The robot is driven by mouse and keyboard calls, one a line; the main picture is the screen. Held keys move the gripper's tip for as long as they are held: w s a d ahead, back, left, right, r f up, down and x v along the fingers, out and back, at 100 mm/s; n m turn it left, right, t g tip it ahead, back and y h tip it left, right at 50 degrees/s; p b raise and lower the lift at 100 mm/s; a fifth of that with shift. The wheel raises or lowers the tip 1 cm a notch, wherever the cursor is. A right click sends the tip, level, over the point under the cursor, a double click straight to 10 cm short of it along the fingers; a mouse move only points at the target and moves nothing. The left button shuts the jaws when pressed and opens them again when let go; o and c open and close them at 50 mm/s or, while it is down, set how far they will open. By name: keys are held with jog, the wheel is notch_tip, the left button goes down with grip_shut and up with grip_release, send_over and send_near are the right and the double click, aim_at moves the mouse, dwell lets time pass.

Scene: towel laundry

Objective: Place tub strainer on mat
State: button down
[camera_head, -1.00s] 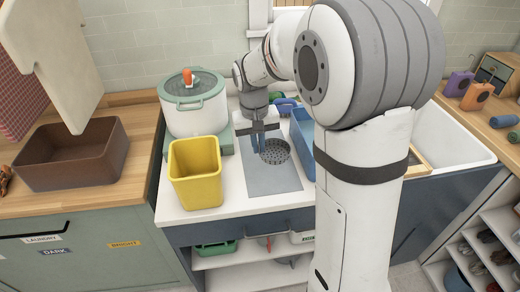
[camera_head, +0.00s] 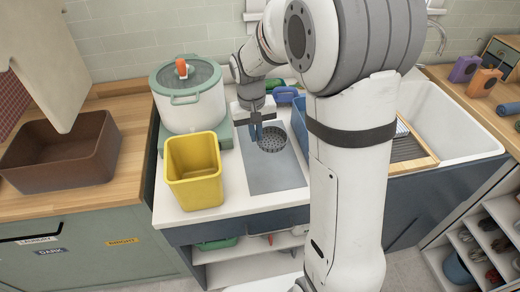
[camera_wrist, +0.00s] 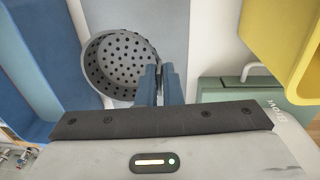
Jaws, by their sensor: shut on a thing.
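The tub strainer is a dark grey round bowl full of small holes (camera_wrist: 120,65). In the head view the strainer (camera_head: 272,139) is over the grey mat (camera_head: 275,181) on the white counter. In the wrist view the mat (camera_wrist: 150,14) shows behind it. My gripper (camera_wrist: 159,72) has blue fingers shut on the strainer's rim. In the head view my gripper (camera_head: 256,136) points down at the strainer's left side. I cannot tell whether the strainer's base touches the mat.
A yellow bin (camera_head: 194,172) stands left of the mat. A white pot with a green lid (camera_head: 188,97) is behind it. A blue bin (camera_head: 299,122) stands right of the mat, partly behind my arm. The mat's front part is clear.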

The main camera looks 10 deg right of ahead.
notch_tip(320, 180, down, 7)
jog(key=shift+r+p, duration=0.1)
jog(key=shift+p, duration=0.25)
jog(key=c, duration=2)
grip_release()
jog(key=shift+c, duration=0.2)
jog(key=o, duration=0.5)
jog(key=shift+c, duration=0.2)
